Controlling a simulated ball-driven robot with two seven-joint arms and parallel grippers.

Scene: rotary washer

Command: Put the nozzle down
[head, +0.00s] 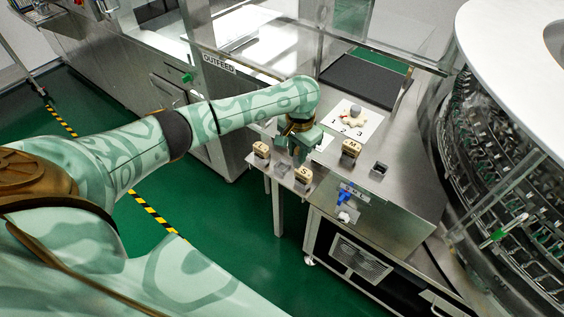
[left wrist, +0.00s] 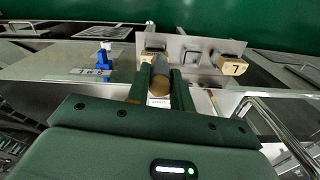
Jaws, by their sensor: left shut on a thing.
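My left gripper (head: 297,150) is over the steel shelf by the machine, among the labelled blocks. In the left wrist view, its two fingers (left wrist: 161,92) are closed around a small part with a grey rounded top and a brownish round end, which I take to be the nozzle (left wrist: 160,84). In the head view the held part is hidden by the gripper. Whether it touches the shelf cannot be told. My right gripper is in neither view.
Tan blocks stand on the shelf: left (head: 261,150), front marked S (head: 303,174), right marked M (head: 351,147). An empty-looking dark holder (head: 379,169) is right of them. A blue fitting (head: 346,195) is on the front panel. A numbered white card (head: 367,126) lies behind.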

